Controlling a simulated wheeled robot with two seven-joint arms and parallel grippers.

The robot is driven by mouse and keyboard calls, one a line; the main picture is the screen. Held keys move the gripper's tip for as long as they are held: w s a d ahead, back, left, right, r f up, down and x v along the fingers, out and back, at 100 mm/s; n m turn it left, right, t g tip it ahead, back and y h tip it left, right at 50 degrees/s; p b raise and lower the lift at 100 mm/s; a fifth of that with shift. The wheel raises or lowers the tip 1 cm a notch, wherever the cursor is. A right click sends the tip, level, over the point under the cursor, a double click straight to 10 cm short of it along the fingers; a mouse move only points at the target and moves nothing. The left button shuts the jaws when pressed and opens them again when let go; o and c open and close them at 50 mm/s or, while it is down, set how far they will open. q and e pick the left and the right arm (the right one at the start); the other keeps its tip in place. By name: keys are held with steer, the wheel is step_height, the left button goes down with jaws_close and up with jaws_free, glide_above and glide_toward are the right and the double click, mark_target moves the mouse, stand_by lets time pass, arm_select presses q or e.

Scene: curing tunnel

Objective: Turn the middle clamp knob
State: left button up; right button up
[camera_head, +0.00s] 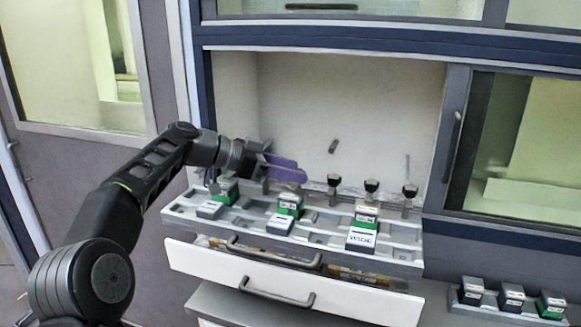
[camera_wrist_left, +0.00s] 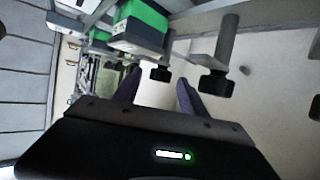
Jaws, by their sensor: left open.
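Three black clamp knobs on grey posts stand in a row along the back of the tray: a left one (camera_head: 333,180), a middle one (camera_head: 371,185) and a right one (camera_head: 410,190). My left gripper (camera_head: 302,172), with purple fingers, is left of these knobs, above the tray's back edge. In the left wrist view the gripper (camera_wrist_left: 158,88) is open, with nothing held. One dark knob (camera_wrist_left: 160,73) shows beyond the gap between its fingers, and a larger knob (camera_wrist_left: 217,84) is to the right. I cannot tell which knobs these are. My right gripper is out of view.
The grey tray (camera_head: 400,238) holds several green, white and grey blocks in front of the knobs. Open drawers (camera_head: 210,261) with handles are below. A small rack with three blocks (camera_head: 511,297) stands at lower right. The recess wall (camera_head: 380,110) behind is mostly bare.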

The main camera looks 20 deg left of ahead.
arm_select(q)
steer(key=shift+c, duration=0.5)
jaws_close()
